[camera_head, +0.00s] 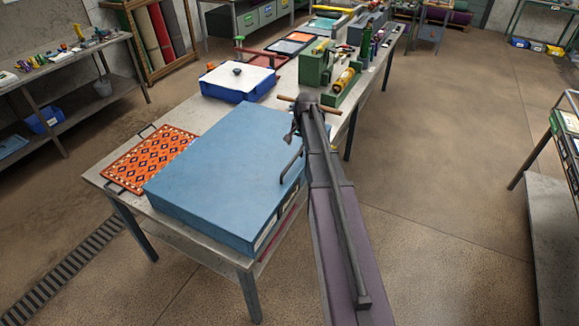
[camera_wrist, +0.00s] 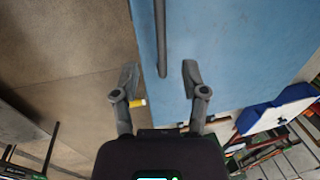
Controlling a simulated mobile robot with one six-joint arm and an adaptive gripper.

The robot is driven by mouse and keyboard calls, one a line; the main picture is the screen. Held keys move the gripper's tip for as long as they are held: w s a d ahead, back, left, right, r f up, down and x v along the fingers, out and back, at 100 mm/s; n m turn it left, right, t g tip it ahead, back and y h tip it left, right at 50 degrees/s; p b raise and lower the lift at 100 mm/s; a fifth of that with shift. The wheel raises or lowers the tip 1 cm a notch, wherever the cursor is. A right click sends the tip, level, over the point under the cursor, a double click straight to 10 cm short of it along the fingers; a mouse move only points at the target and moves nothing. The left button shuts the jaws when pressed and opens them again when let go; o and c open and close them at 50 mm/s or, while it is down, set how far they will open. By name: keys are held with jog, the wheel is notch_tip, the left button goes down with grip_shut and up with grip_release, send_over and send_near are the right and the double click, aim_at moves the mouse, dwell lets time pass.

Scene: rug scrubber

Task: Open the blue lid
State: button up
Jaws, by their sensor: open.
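The blue lid (camera_head: 225,160) is a broad flat top on a box at the near end of the table, and it lies shut. A dark bar handle (camera_head: 291,166) runs along its right edge. In the wrist view the blue lid (camera_wrist: 225,45) fills the upper right, and the handle (camera_wrist: 161,35) comes down from the top. My gripper (camera_wrist: 160,78) is open and empty, with the handle's end showing between its fingertips. I cannot tell how far the fingers are from the handle in depth. No contact shows.
An orange patterned mat (camera_head: 150,158) lies left of the lid. A blue-and-white box (camera_head: 237,82) and a green rack (camera_head: 320,65) stand farther along the table (camera_head: 97,180). Open floor (camera_head: 440,140) lies to the right.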

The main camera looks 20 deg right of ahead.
aim_at(290, 164)
jog(key=shift+w+a+f+b, duration=0.2)
jog(key=shift+w+f+b, duration=0.05)
jog(key=shift+f+b, duration=1.4)
jog(key=shift+w+a+f+b, duration=0.2)
jog(key=shift+w+f+b, duration=0.05)
jog(key=shift+f+b, duration=1.35)
jog(key=shift+w+a+f+b, duration=0.2)
jog(key=shift+w+f+b, duration=0.05)
jog(key=shift+f+b, duration=1.4)
jog(key=shift+f, duration=0.1)
jog(key=shift+a, duration=0.1)
grip_shut()
